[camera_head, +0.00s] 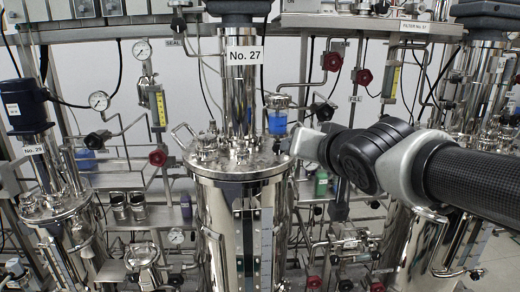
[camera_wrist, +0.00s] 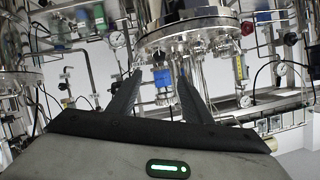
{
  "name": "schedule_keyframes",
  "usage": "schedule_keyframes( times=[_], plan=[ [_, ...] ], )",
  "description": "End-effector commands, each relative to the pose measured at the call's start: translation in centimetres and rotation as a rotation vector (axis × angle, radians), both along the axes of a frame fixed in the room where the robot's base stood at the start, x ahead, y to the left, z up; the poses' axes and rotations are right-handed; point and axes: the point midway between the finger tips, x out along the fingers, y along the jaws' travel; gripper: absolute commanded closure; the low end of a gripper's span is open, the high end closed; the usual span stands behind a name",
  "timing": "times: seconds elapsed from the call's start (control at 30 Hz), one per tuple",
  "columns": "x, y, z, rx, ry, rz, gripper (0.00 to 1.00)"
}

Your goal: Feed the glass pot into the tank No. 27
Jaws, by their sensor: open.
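Tank No. 27 (camera_head: 240,215) is a tall shiny steel vessel in the middle of the head view, with a crowded lid and a labelled column on top. A glass pot with blue contents (camera_head: 277,122) and a metal cap shows at the lid's right side; I cannot tell what it rests on. The wrist view is upside down; there the blue pot (camera_wrist: 162,78) appears between my open fingertips (camera_wrist: 159,76), with the tank (camera_wrist: 185,22) above. I cannot tell how far beyond the tips it is. In the head view my gripper (camera_head: 285,143) is at the lid's right edge, partly hidden.
Tank No. 29 (camera_head: 60,215) stands at the left and another steel tank (camera_head: 415,245) at the right. Gauges (camera_head: 99,101), red-handled valves (camera_head: 332,62) and thin pipes crowd the frame behind. A green bottle (camera_head: 321,183) stands below my wrist. Free room is tight.

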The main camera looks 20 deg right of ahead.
Motion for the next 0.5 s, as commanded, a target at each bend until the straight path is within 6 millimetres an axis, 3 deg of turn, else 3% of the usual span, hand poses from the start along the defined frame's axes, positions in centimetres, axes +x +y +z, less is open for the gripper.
schedule_keyframes(
  times=[0.5],
  plan=[
    [8.9, -1.3, -3.8, -0.005, 0.009, 0.002, 0.54]
  ],
)
